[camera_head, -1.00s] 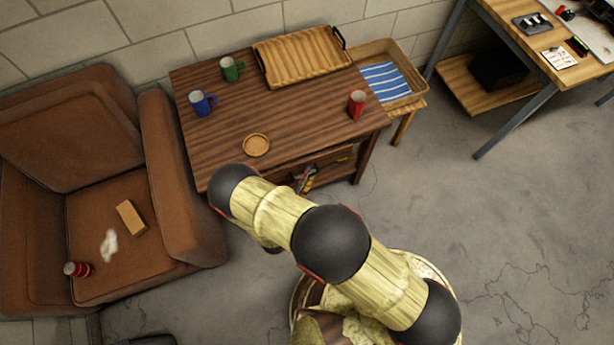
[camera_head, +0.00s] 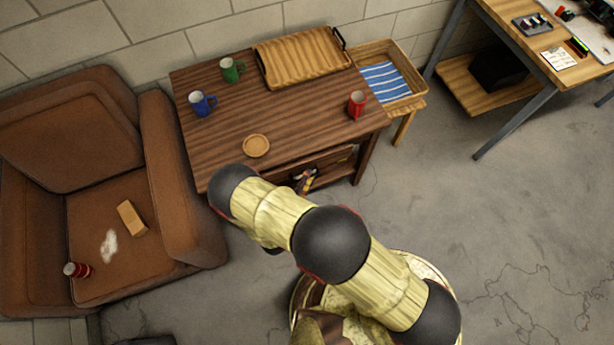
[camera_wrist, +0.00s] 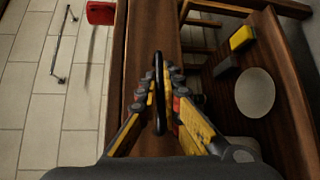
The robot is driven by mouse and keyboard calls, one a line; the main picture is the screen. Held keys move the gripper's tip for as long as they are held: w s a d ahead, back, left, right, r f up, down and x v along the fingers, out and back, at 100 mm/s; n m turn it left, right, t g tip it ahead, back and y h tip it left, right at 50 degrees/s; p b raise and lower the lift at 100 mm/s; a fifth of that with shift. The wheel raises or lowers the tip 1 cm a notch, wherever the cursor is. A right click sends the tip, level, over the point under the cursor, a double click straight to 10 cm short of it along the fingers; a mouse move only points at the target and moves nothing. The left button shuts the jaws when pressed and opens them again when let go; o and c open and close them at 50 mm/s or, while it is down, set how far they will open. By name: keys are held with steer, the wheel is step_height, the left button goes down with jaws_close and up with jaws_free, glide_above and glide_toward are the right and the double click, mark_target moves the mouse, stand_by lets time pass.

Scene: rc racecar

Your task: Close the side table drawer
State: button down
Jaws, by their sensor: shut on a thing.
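The side table (camera_head: 300,110) is dark brown wood and stands against the wall. Its drawer (camera_head: 335,160) is under the front edge, partly hidden by my arm in the head view. In the wrist view the drawer's wooden front (camera_wrist: 140,55) runs up the middle, with a black handle (camera_wrist: 159,65) on it. My gripper (camera_wrist: 165,98) is shut on this handle; its fingers lie on both sides of it. It also shows small at the drawer front in the head view (camera_head: 304,182). How far the drawer stands out is hard to tell.
On the table are a green mug (camera_head: 231,70), blue mug (camera_head: 202,103), red mug (camera_head: 356,104), coaster (camera_head: 256,145) and wooden tray (camera_head: 300,58). A brown armchair (camera_head: 180,190) stands close on the left. The floor (camera_head: 480,220) is clear on the right.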

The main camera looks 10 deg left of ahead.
mark_target(302, 170)
stand_by(0.4)
steer(key=w+a, duration=0.1)
steer(key=w, duration=0.1)
steer(key=w+a+b, duration=0.1)
steer(key=shift+w+a+f, duration=0.1)
steer(key=shift+w, duration=0.25)
steer(key=shift+w+a, duration=0.1)
steer(key=shift+a, duration=0.1)
steer(key=c, duration=2)
jaws_free()
steer(key=shift+w, duration=0.1)
steer(key=shift+o, duration=0.2)
steer(key=v, duration=1.2)
steer(key=shift+d, duration=0.15)
